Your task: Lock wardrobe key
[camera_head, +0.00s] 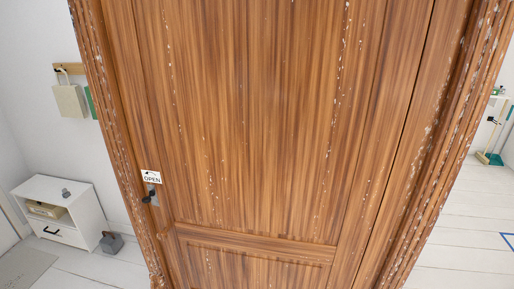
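The wooden wardrobe (260,110) fills the middle of the head view, and its panelled door looks closed. A small sign (151,177) reading "OPEN" with an arrow sits on the door's left edge. Just below it is a dark key (151,195) at a grey lock plate; its exact angle is too small to tell. Neither of my grippers shows in the view.
At the lower left stands a white cabinet (90,218) with a drawer, and a grey object (111,242) is on the floor beside it. Bags (70,100) hang on the left wall. A broom (490,155) leans at the far right. The floor at the right is largely clear.

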